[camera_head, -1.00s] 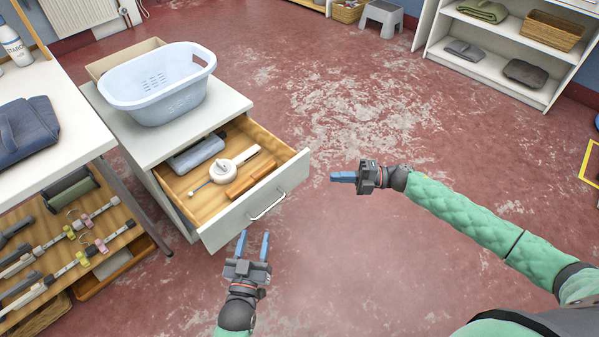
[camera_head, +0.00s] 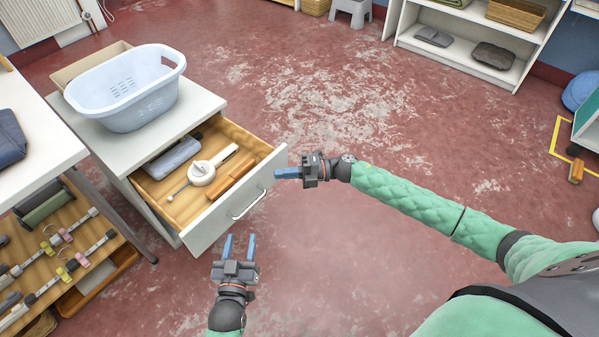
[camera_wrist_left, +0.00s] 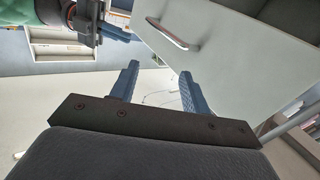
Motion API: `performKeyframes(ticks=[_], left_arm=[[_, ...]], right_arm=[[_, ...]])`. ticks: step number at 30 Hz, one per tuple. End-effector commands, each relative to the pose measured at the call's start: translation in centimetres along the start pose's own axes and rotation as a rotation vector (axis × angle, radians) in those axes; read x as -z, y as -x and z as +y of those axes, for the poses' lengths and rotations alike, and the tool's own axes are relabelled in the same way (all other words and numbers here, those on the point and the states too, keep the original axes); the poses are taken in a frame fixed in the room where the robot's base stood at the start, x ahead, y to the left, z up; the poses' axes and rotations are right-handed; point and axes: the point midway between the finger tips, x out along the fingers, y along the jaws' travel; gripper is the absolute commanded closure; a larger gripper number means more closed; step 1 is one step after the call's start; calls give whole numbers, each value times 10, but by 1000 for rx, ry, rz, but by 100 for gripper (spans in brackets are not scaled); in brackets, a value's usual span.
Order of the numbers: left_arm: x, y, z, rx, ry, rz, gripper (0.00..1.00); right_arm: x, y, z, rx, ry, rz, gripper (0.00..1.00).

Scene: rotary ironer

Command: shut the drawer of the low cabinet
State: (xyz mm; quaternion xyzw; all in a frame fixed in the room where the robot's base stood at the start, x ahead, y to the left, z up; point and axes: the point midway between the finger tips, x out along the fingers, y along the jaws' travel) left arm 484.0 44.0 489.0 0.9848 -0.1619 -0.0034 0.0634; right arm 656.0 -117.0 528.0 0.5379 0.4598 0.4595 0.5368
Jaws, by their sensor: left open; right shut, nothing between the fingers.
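The low cabinet (camera_head: 110,146) is white, and its drawer (camera_head: 226,219) is pulled out, showing a wooden inside with several items in it. The drawer front has a metal bar handle (camera_head: 249,204), also seen in the left wrist view (camera_wrist_left: 172,34). My left gripper (camera_head: 238,246) is open and empty, in front of the lower part of the drawer front, with its blue fingers pointing toward it. Its fingers (camera_wrist_left: 157,88) appear apart from the drawer front in the left wrist view. My right gripper (camera_head: 278,173) is shut and empty, close to the right end of the drawer front; contact is unclear.
A pale blue laundry basket (camera_head: 127,92) stands on the cabinet top. A white table (camera_head: 30,160) with a lower shelf of tools stands at the left. An open white shelf unit (camera_head: 466,50) is at the back right. The red floor (camera_head: 330,110) between is clear.

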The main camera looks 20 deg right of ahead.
Motion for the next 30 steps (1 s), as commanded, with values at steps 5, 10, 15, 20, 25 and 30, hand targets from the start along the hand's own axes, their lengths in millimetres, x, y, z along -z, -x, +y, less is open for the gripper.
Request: performKeyframes(ticks=[5,10,15,20,25,30], left_arm=[[14,-2,1,-3,-6,49,53],[30,-3,1,-4,-9,87,53],[33,-5,1,-5,-11,97,53],[31,-5,1,-5,-10,92,53],[30,-5,1,-5,-10,93,53],[38,-5,2,-7,-15,127,53]], right_arm=[[-19,-15,0,0,2,-1,100],[-25,-22,0,0,2,-1,100],[-27,-23,0,1,1,-2,100],[-27,-23,0,1,1,-2,100],[-29,-25,0,0,2,-2,100],[-39,-36,1,-1,2,-2,100]])
